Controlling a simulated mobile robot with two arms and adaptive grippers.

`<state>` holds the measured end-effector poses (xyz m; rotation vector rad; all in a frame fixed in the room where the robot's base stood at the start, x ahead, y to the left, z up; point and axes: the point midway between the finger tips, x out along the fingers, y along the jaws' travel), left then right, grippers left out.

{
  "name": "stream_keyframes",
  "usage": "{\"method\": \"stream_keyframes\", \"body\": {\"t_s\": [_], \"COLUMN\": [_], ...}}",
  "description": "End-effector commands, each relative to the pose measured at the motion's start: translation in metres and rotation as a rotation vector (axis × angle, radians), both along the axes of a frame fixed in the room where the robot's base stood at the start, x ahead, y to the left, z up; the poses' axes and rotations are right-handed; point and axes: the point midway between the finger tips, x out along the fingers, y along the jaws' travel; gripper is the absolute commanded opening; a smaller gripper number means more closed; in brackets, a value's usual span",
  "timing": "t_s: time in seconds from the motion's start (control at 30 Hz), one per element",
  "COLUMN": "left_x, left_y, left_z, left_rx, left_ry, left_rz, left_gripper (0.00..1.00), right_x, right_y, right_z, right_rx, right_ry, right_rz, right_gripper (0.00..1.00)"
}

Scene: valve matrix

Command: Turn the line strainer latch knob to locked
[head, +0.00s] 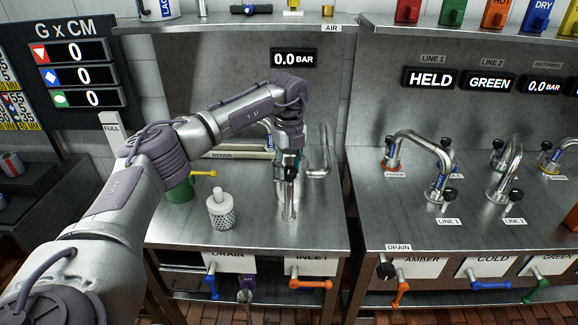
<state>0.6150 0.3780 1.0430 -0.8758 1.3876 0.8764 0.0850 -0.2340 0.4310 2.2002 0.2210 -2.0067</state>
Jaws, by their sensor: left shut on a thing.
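My left arm reaches in from the left over the left steel bench (330,232). My left gripper (290,163) points down and is shut at a small black knob (291,174), which looks like the line strainer latch knob. The knob is on a steel fitting with an upright metal pipe (289,205) below it. The fingers and wrist hide part of the knob and the fitting behind, so its latch position cannot be read. A white-topped perforated strainer basket (221,212) stands apart on the bench to the left. My right gripper is not in view.
A bent steel pipe (325,155) rises right of the gripper. Blue drain (212,283) and orange inlet (311,284) handles sit on the bench front. The right bench (410,222) carries several curved pipes.

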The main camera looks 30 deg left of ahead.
Motion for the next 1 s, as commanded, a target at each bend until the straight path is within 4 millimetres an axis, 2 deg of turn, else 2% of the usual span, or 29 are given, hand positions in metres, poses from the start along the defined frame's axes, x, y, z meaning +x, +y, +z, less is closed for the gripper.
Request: {"method": "stream_keyframes", "body": {"t_s": [1.0], "left_x": [0.001], "left_y": [-0.001], "left_z": [0.001], "left_rx": [-0.001], "left_ry": [-0.003], "left_rz": [-0.924], "left_gripper": [0.06], "right_x": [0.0], "right_y": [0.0], "right_z": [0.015], "right_rx": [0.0], "right_ry": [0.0], "right_rz": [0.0], "right_gripper": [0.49]}}
